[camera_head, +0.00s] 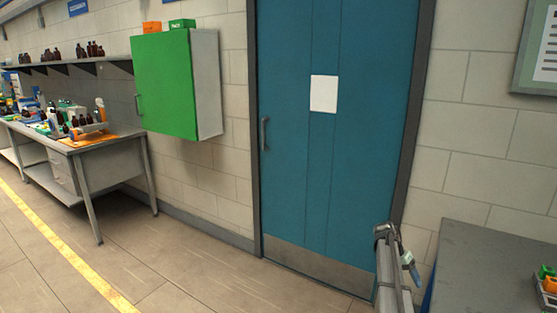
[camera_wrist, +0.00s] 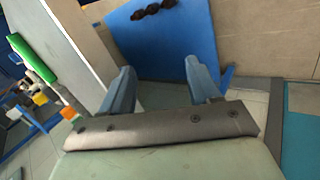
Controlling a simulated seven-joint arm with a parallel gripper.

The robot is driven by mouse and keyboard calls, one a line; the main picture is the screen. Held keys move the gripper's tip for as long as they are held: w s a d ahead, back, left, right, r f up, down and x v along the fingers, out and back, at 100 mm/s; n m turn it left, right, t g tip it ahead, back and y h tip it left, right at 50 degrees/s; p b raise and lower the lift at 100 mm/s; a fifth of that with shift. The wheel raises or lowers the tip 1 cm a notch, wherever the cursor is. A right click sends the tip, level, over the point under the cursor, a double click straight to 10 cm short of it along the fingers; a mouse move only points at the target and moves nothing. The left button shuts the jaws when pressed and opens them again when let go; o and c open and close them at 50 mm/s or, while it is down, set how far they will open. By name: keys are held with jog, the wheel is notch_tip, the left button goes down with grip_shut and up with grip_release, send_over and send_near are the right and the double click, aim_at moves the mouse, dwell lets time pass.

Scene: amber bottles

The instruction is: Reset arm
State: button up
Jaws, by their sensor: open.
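My gripper (camera_wrist: 160,66) shows in the wrist view with its two blue-grey fingers spread wide apart. Nothing is between them. In the camera_head view part of my arm rises at the lower right, in front of the blue door (camera_head: 330,130); the fingers are too small there to read clearly. In the wrist view a blue panel (camera_wrist: 165,45) lies beyond the fingers, with several dark bottles (camera_wrist: 153,9) at its far edge. The fingers are apart from these bottles.
A grey table (camera_head: 480,265) is at the right, with green and orange items (camera_head: 547,280) at its edge. A workbench (camera_head: 75,145) with bottles stands at the left, below a bottle shelf (camera_head: 60,65). A green cabinet (camera_head: 165,85) hangs on the wall. The middle floor is clear.

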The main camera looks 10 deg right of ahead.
jog(key=s+a+f+n+y, duration=0.1)
jog(key=s+a+f+n, duration=0.35)
jog(key=a+f, duration=0.8)
jog(key=s+a+f+n+y, duration=0.1)
jog(key=s+a+f+n, duration=0.1)
jog(key=s+a+f, duration=0.85)
jog(key=s+a+f+n, duration=0.1)
jog(key=s+a+f, duration=0.3)
jog(key=s+a, duration=0.3)
jog(key=s+a+f+n+y, duration=0.1)
jog(key=s+a+f+n, duration=0.1)
jog(key=s+a, duration=0.6)
jog(key=s+a+f+n+g+y, duration=0.1)
jog(key=s+a+f+n, duration=0.1)
jog(key=s+a+f, duration=0.3)
jog(key=s+a, duration=0.3)
jog(key=s, duration=0.2)
jog(key=shift+s+a+f, duration=0.25)
jog(key=shift+s+f, duration=0.1)
jog(key=shift+s, duration=0.05)
